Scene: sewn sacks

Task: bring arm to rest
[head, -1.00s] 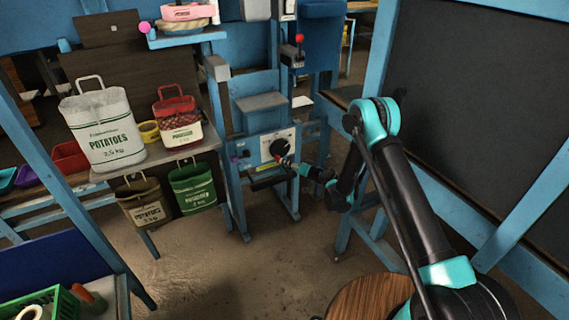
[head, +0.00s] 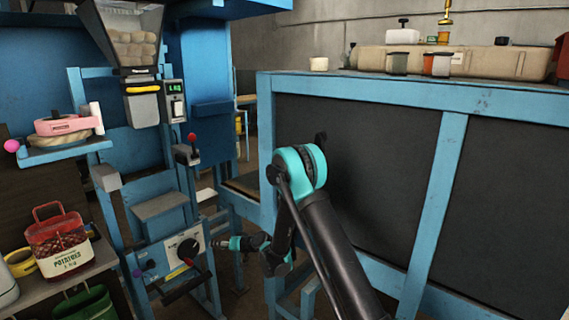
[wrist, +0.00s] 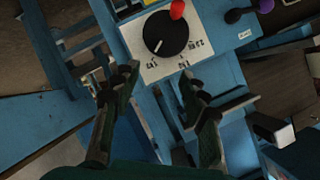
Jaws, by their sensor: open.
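My arm reaches forward from the bottom right in the head view, with its teal elbow joint (head: 300,168) high and bent. My gripper (head: 214,243) is at the far end, in front of the blue stand's control panel. In the wrist view my gripper (wrist: 160,77) has its two dark fingers apart with nothing between them. The black dial (wrist: 166,34) with a red knob on its rim lies beyond the fingertips. The dial (head: 188,248) also shows in the head view just left of my gripper. I see no contact, but the exact gap cannot be told.
A blue frame with dark panels (head: 500,200) stands close on the right of my arm. A hopper (head: 132,40) of potatoes tops the blue stand. A red potato sack (head: 60,245) sits on the left shelf. A purple knob (wrist: 238,14) is near the dial.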

